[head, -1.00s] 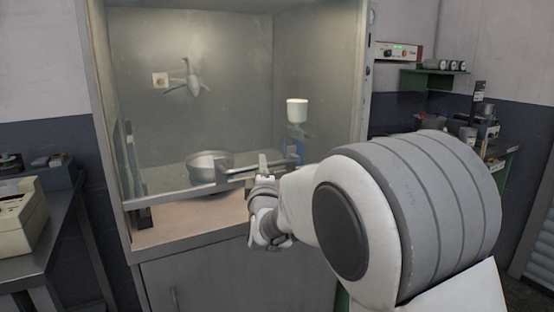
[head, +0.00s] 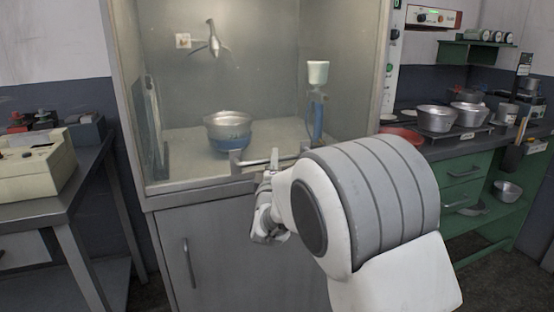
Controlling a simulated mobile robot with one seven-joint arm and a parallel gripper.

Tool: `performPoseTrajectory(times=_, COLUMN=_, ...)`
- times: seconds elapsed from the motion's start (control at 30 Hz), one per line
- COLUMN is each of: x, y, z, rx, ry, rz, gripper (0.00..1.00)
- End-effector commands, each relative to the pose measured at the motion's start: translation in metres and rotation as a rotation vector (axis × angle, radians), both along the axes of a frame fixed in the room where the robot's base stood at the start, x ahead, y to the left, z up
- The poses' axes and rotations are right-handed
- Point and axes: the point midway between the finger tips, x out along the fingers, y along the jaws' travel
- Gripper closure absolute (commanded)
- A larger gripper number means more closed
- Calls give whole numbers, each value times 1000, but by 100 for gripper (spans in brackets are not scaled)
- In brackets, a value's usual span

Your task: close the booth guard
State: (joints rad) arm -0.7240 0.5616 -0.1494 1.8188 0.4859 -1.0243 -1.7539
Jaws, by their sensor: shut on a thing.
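The booth (head: 180,215) is a grey cabinet with a lit chamber. Its clear guard covers the front. The guard's lower edge appears down at or close to the booth's front sill; I cannot tell whether it touches. The guard's bar handle (head: 250,161) runs across near the bottom, right of centre. My gripper (head: 272,166) is shut on this handle, and my wrist and arm hide its right part and the sill behind. Behind the guard, a metal pan (head: 228,122) sits on a blue base.
Inside the booth are a white cup on a blue stand (head: 317,76) and a small fan (head: 214,42) on the back wall. A bench with a cream device (head: 38,165) stands left. A green bench (head: 470,165) with several metal pans stands right.

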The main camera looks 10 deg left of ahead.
Motion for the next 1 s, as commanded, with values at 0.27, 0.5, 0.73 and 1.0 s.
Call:
performPoseTrajectory(times=0.27, x=0, y=0, z=-9, rx=-7, ry=16, rz=0, gripper=100)
performPoseTrajectory(times=0.5, x=0, y=0, z=-7, rx=-7, ry=13, rz=0, gripper=53)
performPoseTrajectory(times=0.73, x=-1, y=0, z=-5, rx=-5, ry=9, rz=0, gripper=53)
performPoseTrajectory(times=1.0, x=-27, y=-5, z=-8, rx=-6, ry=10, rz=2, gripper=53)
